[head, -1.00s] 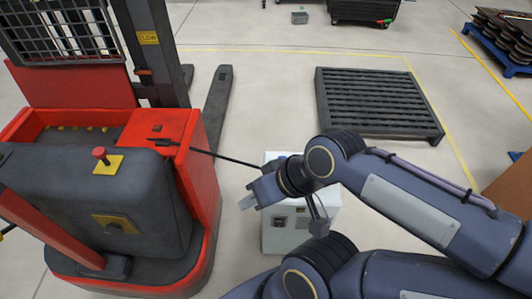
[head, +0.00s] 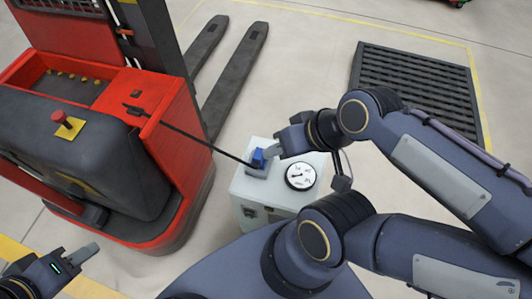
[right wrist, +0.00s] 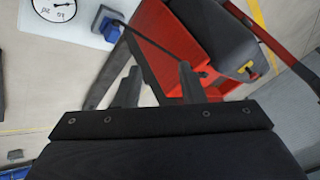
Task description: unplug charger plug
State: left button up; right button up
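The white charger box (head: 247,188) stands on the floor below my right arm. A blue plug or socket (head: 258,158) is on its top, with a black cable (head: 190,137) running from it to the red truck. The cable's other end is a black connector (head: 132,109) on the truck's top. My right gripper (head: 271,152) is close to the blue part in the head view. In the right wrist view it (right wrist: 158,82) is open and empty, with the blue part (right wrist: 112,30) beyond the fingertips. My left gripper (head: 78,258) is at the lower left, partly cut off.
The red pallet truck (head: 165,160) with its forks (head: 238,80) stands at the left. A round gauge (head: 300,176) sits on the box top beside the blue part. A dark slatted pallet (head: 415,85) lies on the floor at the upper right. Floor between forks and pallet is clear.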

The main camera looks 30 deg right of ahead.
jog(key=shift+a, duration=0.15)
jog(key=o, duration=0.4)
jog(key=shift+w+r, duration=0.1)
jog(key=shift+w, duration=0.1)
jog(key=shift+o, duration=1.2)
jog(key=shift+m+g+y, duration=0.7)
jog(key=shift+m, duration=0.2)
jog(key=w, duration=0.1)
jog(key=w+p, duration=0.1)
jog(key=w, duration=0.3)
jog(key=shift+w+a+f+p, duration=0.2)
jog(key=shift+a+f+p, duration=0.05)
jog(key=shift+a+p, duration=0.15)
jog(key=m+g+h+p, duration=0.4)
jog(key=m+h+p, duration=0.1)
jog(key=m, duration=0.1)
send_over(259, 153)
notch_tip(259, 153, down, 23)
jog(key=shift+a, duration=0.15)
jog(key=shift+f, duration=0.2)
jog(key=shift+f+b, duration=0.15)
jog(key=shift+b, duration=0.2)
